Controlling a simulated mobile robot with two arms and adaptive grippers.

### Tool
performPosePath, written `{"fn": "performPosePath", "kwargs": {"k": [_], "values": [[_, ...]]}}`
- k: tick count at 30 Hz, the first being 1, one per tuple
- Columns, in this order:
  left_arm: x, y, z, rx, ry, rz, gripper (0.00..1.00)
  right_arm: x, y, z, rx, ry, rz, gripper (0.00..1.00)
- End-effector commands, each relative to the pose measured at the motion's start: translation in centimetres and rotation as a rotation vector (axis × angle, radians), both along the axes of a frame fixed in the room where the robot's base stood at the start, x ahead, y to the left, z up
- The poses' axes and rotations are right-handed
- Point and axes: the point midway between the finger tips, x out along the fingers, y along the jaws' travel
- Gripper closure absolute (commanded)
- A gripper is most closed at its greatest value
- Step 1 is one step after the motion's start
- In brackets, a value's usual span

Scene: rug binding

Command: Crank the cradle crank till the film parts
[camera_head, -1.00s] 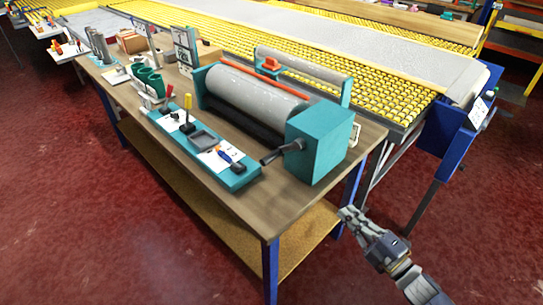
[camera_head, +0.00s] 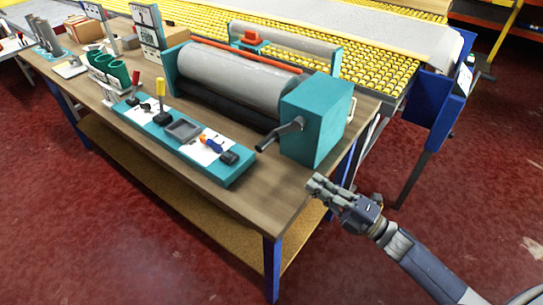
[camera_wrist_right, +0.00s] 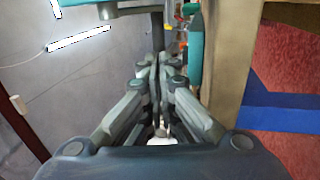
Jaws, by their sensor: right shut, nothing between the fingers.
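The teal cradle (camera_head: 316,125) stands on the wooden bench, with a grey roll (camera_head: 240,80) lying in it. The dark cradle crank (camera_head: 283,134) sticks out of the front face of its teal end box. My right gripper (camera_head: 312,184) is shut and empty, in front of the bench's right corner, to the lower right of the crank and apart from it. In the right wrist view its fingers (camera_wrist_right: 157,62) are together, and a dark bar shows beyond their tips. I cannot tell whether the film on the roll is whole. My left gripper is not in view.
A teal tool tray (camera_head: 187,135) with several hand tools lies along the bench's front edge. Green cups (camera_head: 112,70) stand farther left. The bench top (camera_head: 262,193) between the tray and the right corner is bare. A yellow roller conveyor (camera_head: 385,75) runs behind.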

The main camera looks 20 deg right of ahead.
Motion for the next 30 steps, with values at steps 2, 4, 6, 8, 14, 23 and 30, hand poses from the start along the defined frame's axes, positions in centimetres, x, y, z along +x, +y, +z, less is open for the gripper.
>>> {"fn": "performPosePath", "kwargs": {"k": [2, 4, 6, 8, 14, 23, 30], "values": [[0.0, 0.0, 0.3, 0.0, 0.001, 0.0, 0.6, 0.6, 0.5, 0.4, 0.001, -0.002, 0.0, 1.0], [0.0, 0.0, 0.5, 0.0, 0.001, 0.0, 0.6, 1.4, 1.1, 0.7, 0.002, -0.003, 0.001, 1.0], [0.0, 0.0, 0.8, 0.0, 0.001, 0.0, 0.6, 2.4, 1.9, 1.1, 0.002, -0.003, 0.001, 1.0], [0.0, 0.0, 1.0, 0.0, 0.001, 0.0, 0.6, 3.3, 2.5, 1.4, 0.002, -0.003, 0.001, 1.0], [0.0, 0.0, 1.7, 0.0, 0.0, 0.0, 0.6, 6.3, 4.9, 2.3, 0.002, -0.003, 0.0, 1.0], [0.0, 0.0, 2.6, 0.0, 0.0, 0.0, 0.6, 9.7, 7.6, 3.1, 0.001, 0.001, 0.0, 1.0], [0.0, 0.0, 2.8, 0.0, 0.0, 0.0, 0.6, 10.5, 8.2, 3.2, 0.0, 0.002, -0.001, 1.0]]}}
